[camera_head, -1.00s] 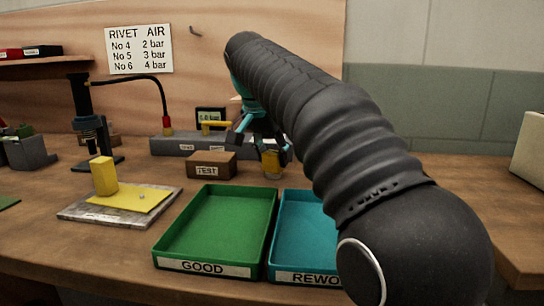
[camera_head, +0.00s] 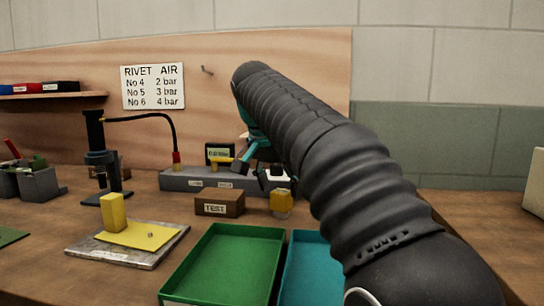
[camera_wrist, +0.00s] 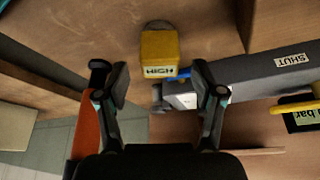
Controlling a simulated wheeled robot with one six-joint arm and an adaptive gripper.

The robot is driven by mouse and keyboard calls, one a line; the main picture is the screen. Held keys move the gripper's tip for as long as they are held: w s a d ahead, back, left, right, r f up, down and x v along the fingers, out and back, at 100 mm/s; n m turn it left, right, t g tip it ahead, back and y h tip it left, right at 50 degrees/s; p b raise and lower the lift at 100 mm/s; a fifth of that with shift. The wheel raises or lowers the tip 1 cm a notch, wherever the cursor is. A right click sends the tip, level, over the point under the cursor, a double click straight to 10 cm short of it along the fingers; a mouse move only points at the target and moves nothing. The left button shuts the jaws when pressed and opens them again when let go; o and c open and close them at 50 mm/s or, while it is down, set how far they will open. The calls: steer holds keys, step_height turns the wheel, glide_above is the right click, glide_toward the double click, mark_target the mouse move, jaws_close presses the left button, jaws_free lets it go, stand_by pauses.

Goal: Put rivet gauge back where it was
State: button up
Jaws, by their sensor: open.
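I cannot tell for certain which thing is the rivet gauge. My gripper (camera_head: 262,158) is open at the far side of the bench, in front of the long grey bar. A yellow block (camera_head: 281,203) stands on the bench below and slightly right of it. In the wrist view the yellow block, labelled HIGH (camera_wrist: 159,50), shows beyond and between the open fingertips (camera_wrist: 160,80), with nothing held. Its round dark end also shows. A small hook (camera_head: 207,70) on the wooden back board looks bare. My arm hides part of the bench and board on the right.
A brown TEST block (camera_head: 219,204) stands left of the yellow block. The grey bar (camera_head: 190,180) carries a yellow handle and a small display. Green (camera_head: 270,236) and blue (camera_head: 318,246) trays lie in front. A plate with yellow pieces (camera_head: 85,252) and a black stand (camera_head: 97,150) are left.

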steer(key=v, duration=0.9)
steer(key=shift+r, duration=0.3)
steer(key=shift+s, duration=0.1)
